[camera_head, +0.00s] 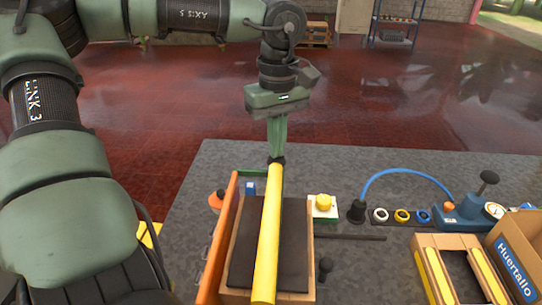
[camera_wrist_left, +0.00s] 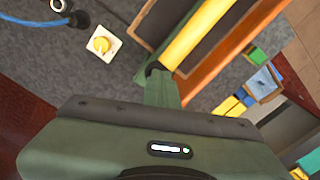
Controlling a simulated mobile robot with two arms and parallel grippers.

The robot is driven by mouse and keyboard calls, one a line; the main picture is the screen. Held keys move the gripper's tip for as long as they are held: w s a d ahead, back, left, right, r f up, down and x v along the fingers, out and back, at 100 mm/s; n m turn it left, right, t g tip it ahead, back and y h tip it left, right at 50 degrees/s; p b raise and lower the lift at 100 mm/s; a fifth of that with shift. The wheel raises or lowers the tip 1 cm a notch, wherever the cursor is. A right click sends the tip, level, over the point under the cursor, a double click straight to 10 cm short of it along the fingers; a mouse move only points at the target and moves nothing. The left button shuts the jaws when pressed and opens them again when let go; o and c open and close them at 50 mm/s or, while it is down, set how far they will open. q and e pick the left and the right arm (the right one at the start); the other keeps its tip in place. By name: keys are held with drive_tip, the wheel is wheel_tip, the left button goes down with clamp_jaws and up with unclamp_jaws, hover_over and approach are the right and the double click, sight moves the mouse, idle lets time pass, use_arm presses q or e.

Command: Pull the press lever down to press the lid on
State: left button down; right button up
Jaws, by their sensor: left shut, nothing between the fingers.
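A long yellow bar (camera_head: 268,235), which looks like the press lever, runs over a dark board in a wooden frame (camera_head: 297,250). Its black end (camera_head: 277,160) points away from me. My left gripper (camera_head: 277,150) is shut and empty, with its fingertips at that black end; I cannot tell whether they touch. The wrist view also shows the yellow bar (camera_wrist_left: 197,33) and the shut fingers (camera_wrist_left: 160,82) beside its black end. I cannot make out a lid; the bar hides part of the board. My right gripper is not in view.
An orange rail (camera_head: 217,245) stands left of the board. A white plate with a yellow knob (camera_head: 324,203) lies to its right. A blue hose (camera_head: 408,172), a gauge unit (camera_head: 470,212), wooden frames and a cardboard box (camera_head: 515,255) fill the right side. The grey mat's far part is clear.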

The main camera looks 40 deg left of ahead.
use_arm(q)
drive_tip(key=shift+s+f+b, duration=0.1)
drive_tip(key=shift+f+b, duration=1.1)
drive_tip(key=shift+f, duration=0.35)
idle(4.4)
drive_tip(key=shift+r, duration=0.1)
wheel_tip(320, 180, up, 8)
drive_tip(key=p, duration=0.6)
idle(0.6)
